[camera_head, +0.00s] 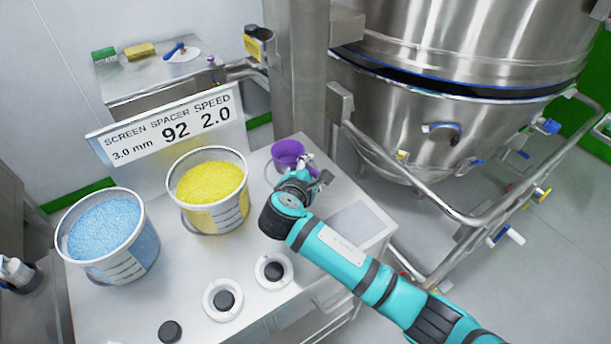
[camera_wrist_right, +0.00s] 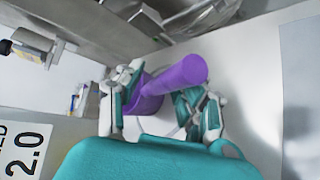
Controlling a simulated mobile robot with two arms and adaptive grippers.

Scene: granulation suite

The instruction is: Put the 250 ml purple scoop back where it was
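The purple scoop (camera_head: 287,152) is at the back edge of the white bench, beside the steel column. It also shows in the right wrist view (camera_wrist_right: 172,84), with its long purple part slanting up to the right. My right gripper (camera_head: 306,174) is at the scoop, on its near right side. In the wrist view the fingers of my right gripper (camera_wrist_right: 163,104) are spread wide, one on each side of the purple part. I cannot tell whether either finger touches it. The scoop's lower part is partly hidden by the gripper. My left gripper is not in view.
A yellow-filled bucket (camera_head: 216,222) and a blue-filled bucket (camera_head: 88,267) stand left of my right arm. A sign (camera_head: 128,150) stands behind them. White rings with black knobs (camera_head: 224,300) lie at the front. A steel vessel (camera_head: 420,130) and rail bound the right.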

